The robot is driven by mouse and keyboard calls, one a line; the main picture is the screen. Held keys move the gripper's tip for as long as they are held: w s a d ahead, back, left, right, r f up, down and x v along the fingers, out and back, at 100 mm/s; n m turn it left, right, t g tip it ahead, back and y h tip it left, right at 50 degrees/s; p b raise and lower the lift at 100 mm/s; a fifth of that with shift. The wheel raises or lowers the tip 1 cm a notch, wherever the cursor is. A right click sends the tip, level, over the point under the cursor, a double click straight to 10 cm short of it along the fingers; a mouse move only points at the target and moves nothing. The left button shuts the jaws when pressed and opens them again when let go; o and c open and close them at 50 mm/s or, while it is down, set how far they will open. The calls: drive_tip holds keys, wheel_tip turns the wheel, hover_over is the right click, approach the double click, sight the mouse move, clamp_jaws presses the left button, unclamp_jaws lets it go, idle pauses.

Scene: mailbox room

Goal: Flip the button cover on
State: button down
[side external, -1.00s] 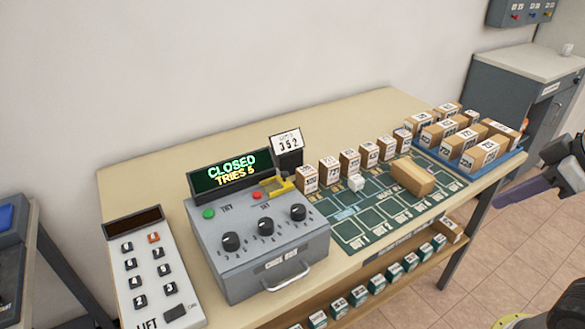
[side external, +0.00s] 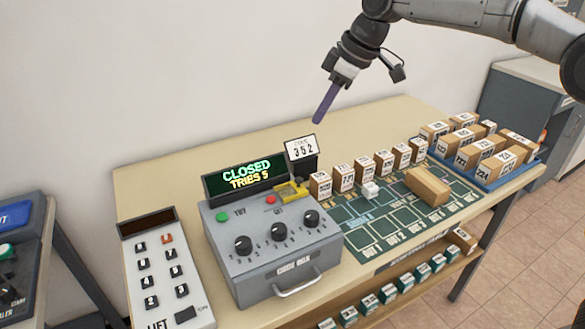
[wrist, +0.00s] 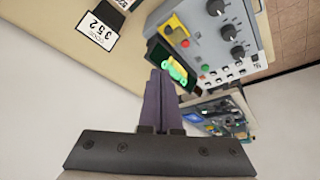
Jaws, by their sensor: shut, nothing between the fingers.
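The grey control box (side external: 262,262) stands on the table with a yellow button cover (side external: 291,191) on its top. A red button (side external: 271,199) shows uncovered just left of the yellow cover. In the wrist view the cover (wrist: 172,27) is near the top, beside the red button (wrist: 186,43). My gripper (side external: 317,121) is above the table, higher than the box and its cover, apart from both. Its purple fingers (wrist: 159,75) are together and empty, pointing down, and they partly block the display in the wrist view.
A display reading CLOSED, TRIES 5 (side external: 245,177) stands at the box's back. A 352 sign (side external: 301,147) stands behind it at the right. A keypad panel (side external: 163,265) is at left. Small boxes, a brown carton (side external: 427,187) and a blue tray (side external: 488,173) fill the right.

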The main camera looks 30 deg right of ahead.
drive_tip(key=g, duration=0.1)
approach(286, 184)
drive_tip(key=x, duration=0.5)
drive_tip(key=shift+w+a, duration=0.1)
